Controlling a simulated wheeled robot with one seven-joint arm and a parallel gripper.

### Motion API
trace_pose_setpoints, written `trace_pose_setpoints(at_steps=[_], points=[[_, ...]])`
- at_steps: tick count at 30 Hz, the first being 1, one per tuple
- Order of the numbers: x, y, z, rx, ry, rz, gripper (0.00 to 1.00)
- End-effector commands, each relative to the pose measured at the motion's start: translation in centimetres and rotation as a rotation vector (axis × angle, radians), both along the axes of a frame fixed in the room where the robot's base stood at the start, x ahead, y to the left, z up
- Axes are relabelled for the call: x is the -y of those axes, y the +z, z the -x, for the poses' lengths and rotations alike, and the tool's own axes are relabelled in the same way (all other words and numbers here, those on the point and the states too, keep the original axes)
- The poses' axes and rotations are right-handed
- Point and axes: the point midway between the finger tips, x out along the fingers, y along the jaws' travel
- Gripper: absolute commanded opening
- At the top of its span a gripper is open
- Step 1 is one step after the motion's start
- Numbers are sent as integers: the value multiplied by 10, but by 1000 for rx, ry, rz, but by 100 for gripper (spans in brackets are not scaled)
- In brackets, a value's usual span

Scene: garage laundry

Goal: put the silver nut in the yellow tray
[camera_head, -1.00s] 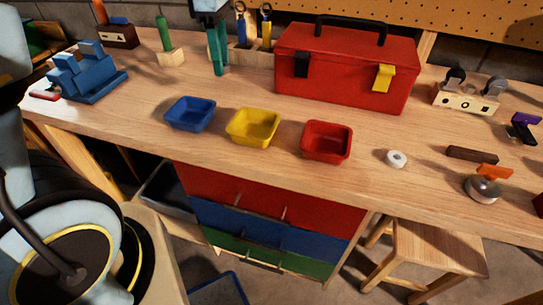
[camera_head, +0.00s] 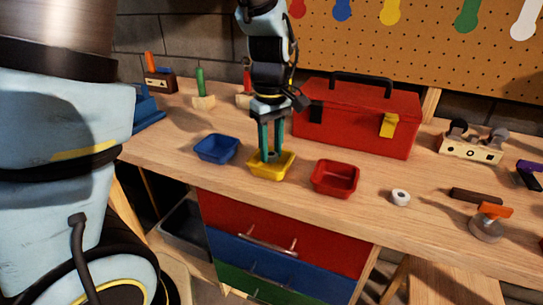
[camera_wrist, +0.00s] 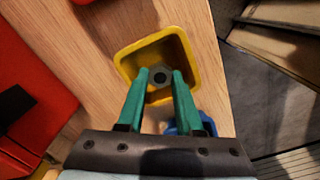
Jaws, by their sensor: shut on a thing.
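The yellow tray (camera_head: 284,172) stands on the workbench between a blue tray and a red tray. My gripper (camera_head: 271,157) points down with its green fingertips at the yellow tray. In the wrist view my gripper (camera_wrist: 160,78) is shut on the silver nut (camera_wrist: 160,77), a small dark grey ring between the fingertips. The nut lies over the inside of the yellow tray (camera_wrist: 128,62) in that view. I cannot tell whether it touches the tray floor. The fingers mostly hide the nut in the head view.
The blue tray (camera_head: 217,149) is left of the yellow tray and the red tray (camera_head: 335,179) is right of it. A red toolbox (camera_head: 357,125) stands behind. A white roll (camera_head: 400,198) lies farther right. The bench's front edge is close.

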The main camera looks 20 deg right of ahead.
Motion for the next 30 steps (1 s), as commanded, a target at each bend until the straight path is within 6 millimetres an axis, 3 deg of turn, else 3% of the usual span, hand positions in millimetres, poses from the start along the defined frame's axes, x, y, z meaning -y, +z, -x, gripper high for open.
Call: trace_pose_setpoints(at_steps=[5,17,18,21,30], points=[[0,-22,1,-3,1,-2,0],[0,-27,0,-1,1,0,0],[0,-27,0,0,1,0,37],[0,-26,0,0,1,0,47],[0,-23,0,0,2,0,47]])
